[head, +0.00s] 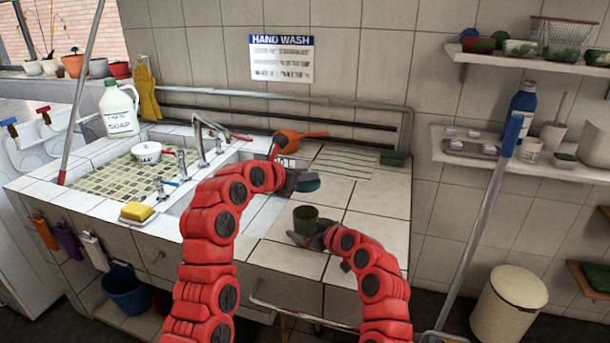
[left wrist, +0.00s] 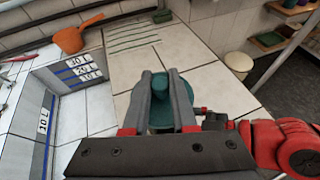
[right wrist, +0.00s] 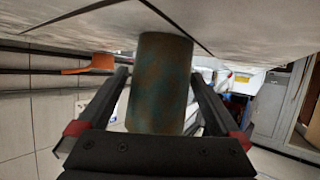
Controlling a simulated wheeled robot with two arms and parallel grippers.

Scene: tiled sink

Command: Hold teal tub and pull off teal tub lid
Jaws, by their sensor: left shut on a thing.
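The teal tub (head: 304,222) stands upright on the tiled counter, its dark open top showing in the head view. In the right wrist view the mottled tub (right wrist: 160,85) stands between the fingers of my right gripper (right wrist: 160,75). These fingers are spread on both sides of it, with a gap showing on the left. The teal lid (head: 310,185) is apart from the tub, above and behind it in the head view. My left gripper (head: 296,182) is shut on the lid's knob; the lid (left wrist: 176,88) also shows between its fingers in the left wrist view.
An orange dipper (head: 287,139) lies at the back of the counter. The sink (head: 120,172) is to the left, with a yellow sponge (head: 136,211) on its front edge. A blue-topped pole (head: 485,210) stands to the right. The counter right of the tub is clear.

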